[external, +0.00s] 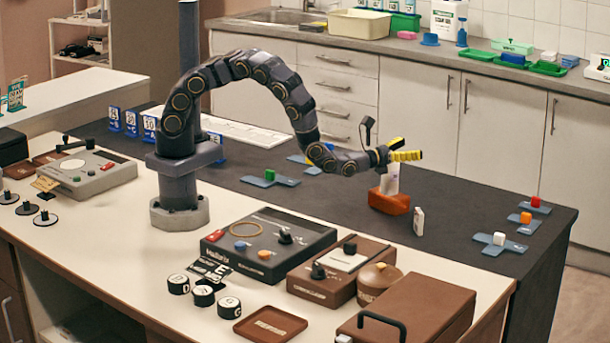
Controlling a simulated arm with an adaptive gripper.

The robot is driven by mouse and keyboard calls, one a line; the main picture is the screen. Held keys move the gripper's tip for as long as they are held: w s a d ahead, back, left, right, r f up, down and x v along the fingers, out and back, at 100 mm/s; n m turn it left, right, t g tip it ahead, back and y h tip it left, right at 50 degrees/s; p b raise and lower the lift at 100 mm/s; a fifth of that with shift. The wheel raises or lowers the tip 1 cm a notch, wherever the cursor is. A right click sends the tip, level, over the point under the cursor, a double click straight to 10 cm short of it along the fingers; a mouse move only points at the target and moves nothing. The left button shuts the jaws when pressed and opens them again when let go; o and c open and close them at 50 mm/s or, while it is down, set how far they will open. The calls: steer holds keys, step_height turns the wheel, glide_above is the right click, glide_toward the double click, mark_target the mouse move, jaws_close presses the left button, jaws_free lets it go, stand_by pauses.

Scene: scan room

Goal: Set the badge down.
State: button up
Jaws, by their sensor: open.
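My gripper (408,150), with yellow fingers, is open over the dark table, pointing right. A white upright piece (392,180), possibly the badge, stands in an orange-brown block (389,202) just below the fingers. Its top is close to the fingers, and I cannot tell whether they touch. A smaller white upright piece (419,221) with faint marks stands on the dark table to the right of the block, apart from the gripper. I cannot tell for sure which white piece is the badge.
A green cube (270,174) is left of the block. A brown case (425,305) and control boxes (268,246) fill the front counter.

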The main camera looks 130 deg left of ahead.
steer(key=s+a+r+n+g+y, duration=0.1)
steer(key=s+r+n+g+y, duration=0.2)
steer(key=r, duration=0.4)
steer(key=s+a+r+n+g+y, duration=0.2)
steer(key=s+r+n+g, duration=0.2)
steer(key=r, duration=0.2)
steer(key=s+d+r+n+g+h, duration=0.1)
steer(key=s+d+r+n+g, duration=0.1)
steer(key=s+r+n+g, duration=0.4)
steer(key=s+d+r+n+g+h, duration=0.25)
steer(key=s+n+g, duration=0.2)
steer(key=s, duration=0.35)
steer(key=s+d+f+n+h, duration=0.2)
steer(key=s+d+n+h, duration=0.45)
steer(key=s+d, duration=0.25)
steer(key=s+d+f+t+h, duration=0.2)
steer(key=d+h, duration=0.3)
steer(key=d, duration=0.8)
steer(key=s+d+f+t+h, duration=0.2)
steer(key=d+h, duration=0.4)
steer(key=d, duration=0.7)
step_height(320, 180, down, 2)
steer(key=shift+s+f+t, duration=0.1)
steer(key=shift+s+t, duration=0.05)
steer(key=shift+t, duration=0.4)
